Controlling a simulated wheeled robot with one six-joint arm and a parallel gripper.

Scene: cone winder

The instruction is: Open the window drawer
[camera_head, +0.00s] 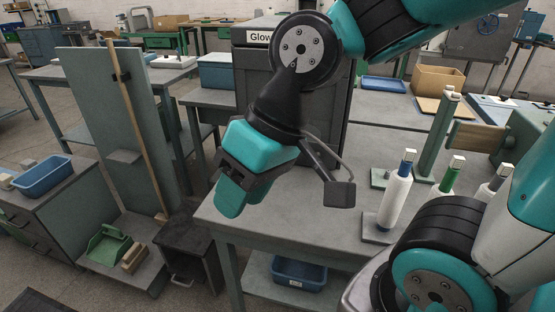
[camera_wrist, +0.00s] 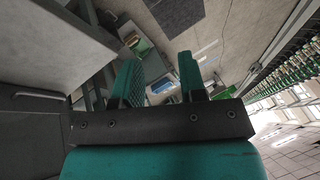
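No drawer is plainly marked as the window drawer. My gripper (camera_head: 238,192) hangs in front of a dark cabinet (camera_head: 338,135) whose label begins "Glow"; my arm covers much of its front. In the wrist view my gripper (camera_wrist: 160,65) has its two teal fingers apart, with nothing between them. A dark panel (camera_wrist: 30,135) with a pale bar handle (camera_wrist: 40,95) lies at the left of the wrist view, apart from the fingers. A low dark box (camera_head: 187,245) with a handle (camera_head: 180,281) stands on the floor, below and left of my gripper. A grey drawer unit (camera_head: 45,215) is at far left.
A tall grey board (camera_head: 105,120) with a wooden pole (camera_head: 136,130) stands at left. Floor shows between the furniture.

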